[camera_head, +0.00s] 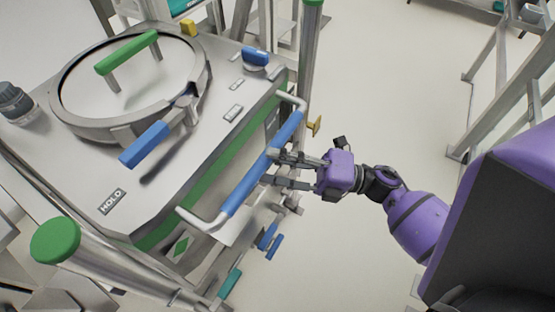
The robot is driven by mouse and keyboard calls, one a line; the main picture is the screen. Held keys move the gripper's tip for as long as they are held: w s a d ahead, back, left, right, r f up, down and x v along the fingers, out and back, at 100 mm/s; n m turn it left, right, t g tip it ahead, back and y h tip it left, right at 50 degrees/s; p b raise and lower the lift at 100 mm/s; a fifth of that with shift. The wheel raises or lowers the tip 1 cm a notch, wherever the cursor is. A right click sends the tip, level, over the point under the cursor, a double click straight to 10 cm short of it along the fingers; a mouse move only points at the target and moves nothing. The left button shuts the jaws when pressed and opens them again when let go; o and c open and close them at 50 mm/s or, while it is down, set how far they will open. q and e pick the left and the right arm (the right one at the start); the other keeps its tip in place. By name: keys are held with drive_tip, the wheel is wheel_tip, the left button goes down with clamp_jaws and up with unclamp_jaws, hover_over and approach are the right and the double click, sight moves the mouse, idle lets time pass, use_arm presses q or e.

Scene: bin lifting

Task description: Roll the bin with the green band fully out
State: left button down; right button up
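The bin (60,182) is a large metal container with a round lid and a green band (212,187) along its upper side. A bar handle with a blue grip (243,189) and bent white ends sticks out from its right side. My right gripper (268,167) comes in from the right, and its fingertips are at the middle of the blue grip. The two fingers are spread apart, with a gap between them. I cannot tell whether they touch the bar. My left gripper is not in view.
Metal posts with green caps (55,240) stand at the bin's near and far corners. Blue and teal pedals (269,241) sit low on the right side. The pale floor (385,90) to the right is clear up to a metal frame (487,88).

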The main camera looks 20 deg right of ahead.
drive_tip(key=shift+f, duration=0.1)
drive_tip(key=v, duration=0.7)
drive_tip(key=shift+d, duration=0.2)
drive_tip(key=shift+s, duration=0.15)
